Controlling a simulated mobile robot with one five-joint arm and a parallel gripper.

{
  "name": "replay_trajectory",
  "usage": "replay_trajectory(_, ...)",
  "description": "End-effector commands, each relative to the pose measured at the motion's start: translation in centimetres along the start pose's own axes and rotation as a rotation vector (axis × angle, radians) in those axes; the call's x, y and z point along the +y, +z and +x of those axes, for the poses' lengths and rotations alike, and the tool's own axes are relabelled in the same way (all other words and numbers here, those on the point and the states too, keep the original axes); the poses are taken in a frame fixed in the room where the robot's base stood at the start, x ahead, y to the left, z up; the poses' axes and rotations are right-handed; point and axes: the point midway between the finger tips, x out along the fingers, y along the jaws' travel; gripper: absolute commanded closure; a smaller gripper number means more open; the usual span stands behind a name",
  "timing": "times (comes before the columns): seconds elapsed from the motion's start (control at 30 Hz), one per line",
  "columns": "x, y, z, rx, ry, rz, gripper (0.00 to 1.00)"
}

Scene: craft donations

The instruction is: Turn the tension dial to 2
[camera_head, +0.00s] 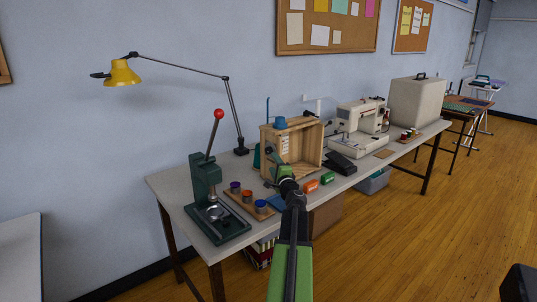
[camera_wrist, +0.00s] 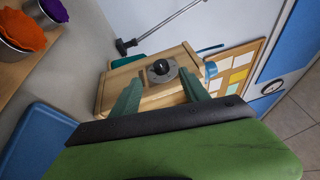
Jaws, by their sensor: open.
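The dial (camera_wrist: 161,69), a black knob on a round grey plate, is mounted on a wooden box (camera_wrist: 118,84). In the wrist view it shows between and beyond my fingers, and I see a gap to it. Its setting and any numbers are too small to read. My gripper (camera_wrist: 160,88) is open and empty, its two green fingers facing the dial. In the head view my gripper (camera_head: 272,158) is in front of the wooden box (camera_head: 311,145), by its near side panel, and I cannot make out the dial there.
A green press (camera_head: 205,185) with a red-knobbed lever stands left. A wooden strip of coloured cups (camera_head: 248,205) lies before the box. Orange (camera_head: 311,186) and green (camera_head: 327,178) items, a black pedal (camera_head: 341,164) and a sewing machine (camera_head: 358,125) are right. A yellow lamp (camera_head: 123,73) arches behind.

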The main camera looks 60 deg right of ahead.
Motion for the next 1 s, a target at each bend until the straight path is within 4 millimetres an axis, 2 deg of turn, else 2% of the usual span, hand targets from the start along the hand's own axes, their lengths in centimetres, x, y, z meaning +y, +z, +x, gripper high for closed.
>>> replay_trajectory(0.03, -0.1, -0.2, 1.8, -0.001, 0.0, 0.0, 0.47)
replay_trajectory(0.2, -0.1, -0.5, 5.9, 0.003, 0.0, -0.001, 0.47)
replay_trajectory(0.4, -0.1, -0.5, 8.8, 0.003, -0.001, 0.0, 0.47)
replay_trajectory(0.53, -0.1, -0.5, 9.5, 0.004, -0.001, -0.001, 0.47)
replay_trajectory(0.8, -0.1, -0.5, 9.5, 0.005, -0.001, -0.001, 0.48)
replay_trajectory(1.0, -0.1, -0.5, 9.5, 0.005, -0.001, -0.001, 0.74)
